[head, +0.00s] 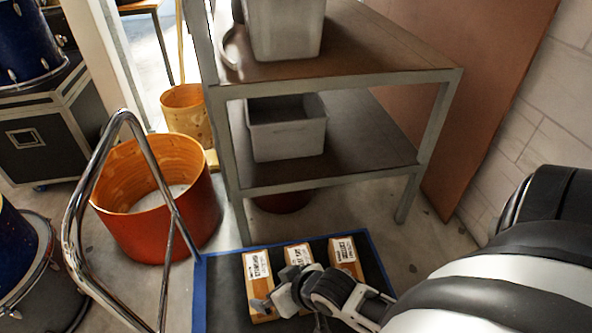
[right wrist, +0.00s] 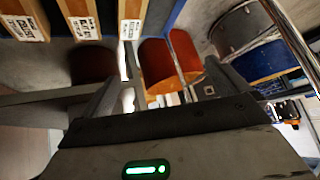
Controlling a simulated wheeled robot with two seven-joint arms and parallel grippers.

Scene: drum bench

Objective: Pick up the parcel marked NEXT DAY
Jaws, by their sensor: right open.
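Three parcels with white labels lie side by side on a dark mat edged in blue tape (head: 201,290) in the head view. The middle parcel (head: 297,253) has a label that appears to read NEXT DAY, partly hidden by my right gripper. The left parcel (head: 257,265) appears to read STANDARD; the right parcel (head: 344,252) has a label I cannot read surely. My right gripper (head: 283,296) is open and empty, over the near part of the parcels. In the right wrist view its fingers (right wrist: 155,92) are spread with no parcel between them. My left gripper is not in view.
A grey metal shelf unit (head: 330,183) with grey bins stands behind the mat. An orange drum shell (head: 150,235) and a chrome tube frame (head: 95,180) stand to the left. A brown board (head: 455,120) leans by the wall at right.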

